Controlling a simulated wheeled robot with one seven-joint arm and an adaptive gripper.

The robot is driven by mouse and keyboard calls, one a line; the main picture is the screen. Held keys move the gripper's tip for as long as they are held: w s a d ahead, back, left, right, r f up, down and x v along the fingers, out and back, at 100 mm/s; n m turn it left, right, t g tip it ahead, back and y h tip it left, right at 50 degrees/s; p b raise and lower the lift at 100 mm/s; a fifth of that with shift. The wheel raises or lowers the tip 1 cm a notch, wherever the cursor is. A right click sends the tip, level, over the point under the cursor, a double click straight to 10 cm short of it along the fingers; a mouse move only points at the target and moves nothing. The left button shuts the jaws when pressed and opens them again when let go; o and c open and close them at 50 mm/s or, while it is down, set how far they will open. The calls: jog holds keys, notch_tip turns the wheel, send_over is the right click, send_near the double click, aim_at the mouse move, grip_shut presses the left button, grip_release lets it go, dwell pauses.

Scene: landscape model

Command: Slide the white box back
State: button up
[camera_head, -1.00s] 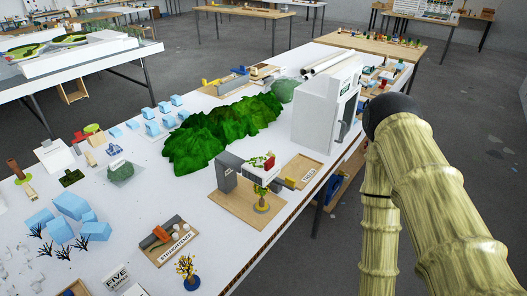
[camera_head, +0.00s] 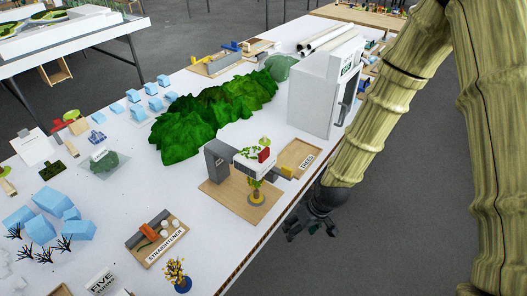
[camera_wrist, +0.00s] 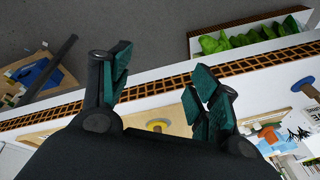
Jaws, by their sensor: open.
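A small white box (camera_head: 252,161) with green bits and a red patch on it sits beside a grey upright block (camera_head: 219,160) on a wooden board (camera_head: 225,200). A yellow piece (camera_head: 286,171) sticks out at its right end. A tall white cabinet with a dark handle (camera_head: 320,92) stands farther back. My gripper (camera_head: 310,228) is open and empty, beyond the table's right edge, in front of and to the right of the white box. Its open fingers also show in the wrist view (camera_wrist: 158,62).
A wooden tray labelled TREES (camera_head: 298,158) lies between the board and the cabinet. Green hills (camera_head: 195,125) are behind the board. The STRAIGHTENER tray (camera_head: 157,238) and a yellow tree (camera_head: 177,275) are front left. Floor is clear right of the table edge.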

jog(key=w+a+r+n, duration=0.2)
jog(key=w+r, duration=0.2)
jog(key=r, duration=0.3)
jog(key=w+a+r+n, duration=0.1)
jog(key=w+a+r, duration=0.25)
jog(key=r, duration=0.35)
jog(key=n+t, duration=0.1)
jog(key=n, duration=0.2)
send_near(264, 151)
jog(key=shift+y, duration=0.4)
jog(key=shift+d+p+x, duration=0.2)
jog(key=shift+p+x, duration=0.2)
jog(key=shift+x, duration=2.15)
jog(key=shift+d+p+x, duration=0.15)
jog(key=shift+p+x, duration=0.25)
jog(key=shift+x, duration=2.15)
jog(key=shift+w+f, duration=0.1)
